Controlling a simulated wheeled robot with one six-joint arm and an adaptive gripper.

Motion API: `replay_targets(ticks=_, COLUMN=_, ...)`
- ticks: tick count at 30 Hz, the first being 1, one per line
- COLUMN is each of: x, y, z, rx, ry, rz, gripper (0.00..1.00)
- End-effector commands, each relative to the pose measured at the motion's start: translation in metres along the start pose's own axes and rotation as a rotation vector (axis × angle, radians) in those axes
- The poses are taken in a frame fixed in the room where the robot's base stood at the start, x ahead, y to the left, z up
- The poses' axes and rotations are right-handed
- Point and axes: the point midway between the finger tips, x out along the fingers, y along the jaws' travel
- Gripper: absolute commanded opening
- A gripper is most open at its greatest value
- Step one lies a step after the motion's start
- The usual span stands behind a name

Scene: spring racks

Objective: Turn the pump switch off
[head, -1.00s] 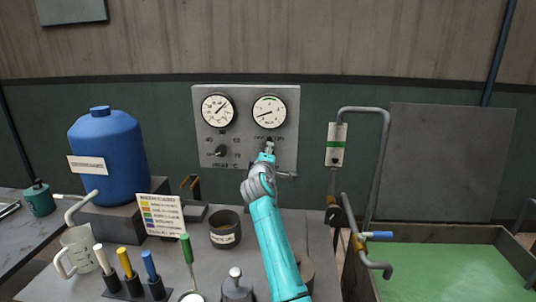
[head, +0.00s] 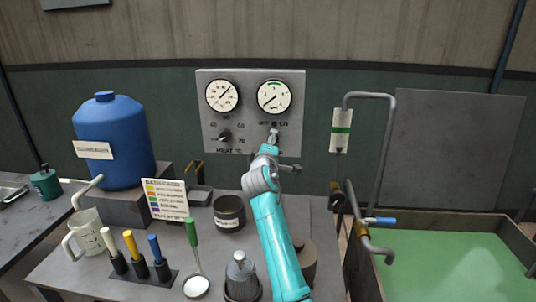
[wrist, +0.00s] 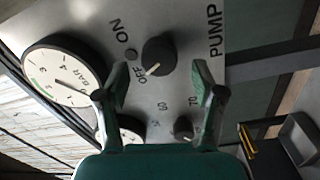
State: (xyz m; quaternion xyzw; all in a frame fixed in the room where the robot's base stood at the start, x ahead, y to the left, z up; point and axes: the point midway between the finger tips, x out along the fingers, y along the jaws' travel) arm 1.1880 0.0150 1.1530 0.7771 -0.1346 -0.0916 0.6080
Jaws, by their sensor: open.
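The pump switch (wrist: 160,55) is a round black knob on the grey panel (wrist: 205,28), beside the printed word PUMP. Its white pointer mark is turned toward the OFF label, away from ON. My gripper (wrist: 152,80) is open, with one dark green finger on each side of the view and the knob just beyond the gap between them. No finger visibly touches the knob. In the head view my gripper (head: 273,138) is at the lower right of the panel (head: 209,101) and hides the switch.
Two round gauges (head: 222,95) (head: 274,97) and a heat knob (head: 224,136) share the panel. On the bench are a blue tank (head: 112,145), a colour card (head: 166,199), a dark pot (head: 229,212) and handled tools. A green-bottomed basin (head: 450,262) is at right.

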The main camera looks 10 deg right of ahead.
Motion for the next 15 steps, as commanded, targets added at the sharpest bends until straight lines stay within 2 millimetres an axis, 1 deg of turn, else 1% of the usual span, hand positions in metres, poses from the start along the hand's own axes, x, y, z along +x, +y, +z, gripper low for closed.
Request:
replay_targets(ticks=1, x=-0.011, y=-0.001, z=-0.001, rx=0.001, ry=0.002, rz=0.0, gripper=0.68)
replay_targets(ticks=3, x=-0.024, y=-0.001, z=-0.001, rx=0.001, ry=0.003, rz=0.0, gripper=0.68)
replay_targets(ticks=9, x=-0.057, y=-0.001, z=-0.001, rx=0.001, ry=0.002, rz=0.0, gripper=0.68)
replay_targets(ticks=12, x=-0.069, y=-0.001, z=-0.001, rx=0.0, ry=0.002, rz=0.0, gripper=0.68)
replay_targets(ticks=15, x=-0.076, y=-0.001, z=-0.001, rx=0.0, ry=0.001, rz=-0.001, gripper=0.68)
